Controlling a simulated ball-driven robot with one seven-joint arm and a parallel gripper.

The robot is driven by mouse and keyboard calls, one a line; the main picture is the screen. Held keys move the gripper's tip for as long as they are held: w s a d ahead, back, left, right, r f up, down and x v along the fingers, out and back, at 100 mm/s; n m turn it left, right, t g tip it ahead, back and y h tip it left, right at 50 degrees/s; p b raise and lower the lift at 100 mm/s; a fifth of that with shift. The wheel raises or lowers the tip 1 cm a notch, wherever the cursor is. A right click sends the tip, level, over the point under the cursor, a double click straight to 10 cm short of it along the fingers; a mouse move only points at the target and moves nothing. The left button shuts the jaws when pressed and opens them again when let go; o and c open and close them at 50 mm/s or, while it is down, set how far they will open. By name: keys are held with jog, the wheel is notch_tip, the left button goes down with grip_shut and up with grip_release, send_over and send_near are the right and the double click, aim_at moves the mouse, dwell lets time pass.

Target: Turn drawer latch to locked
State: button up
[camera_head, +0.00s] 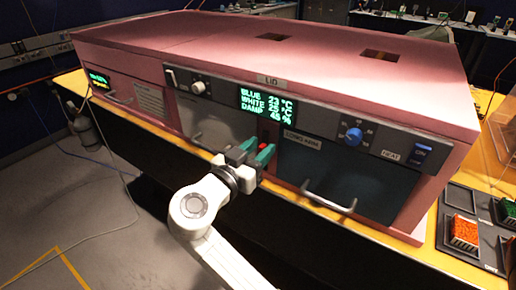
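A small red part (263,147), which looks like the drawer latch, shows on the dark strip of the pink enclosure's front, below the green-lit display. My gripper (257,149) is at this strip, with its green-tipped fingers apart on either side of the red part. The fingers hide most of it, so I cannot tell whether they touch it or which way it is turned. To the right is a dark front panel (345,180) with a silver bar handle (328,199). To the left is a grey panel (208,125), partly behind my gripper.
The pink enclosure (270,45) stands on a yellow-edged bench. Its upper strip has a blue knob (354,135), a blue switch (422,150) and a white knob (198,87). Trays with orange (465,230) and green pieces lie at right. Floor is open at lower left.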

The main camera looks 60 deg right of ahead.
grip_shut()
dwell(0.3)
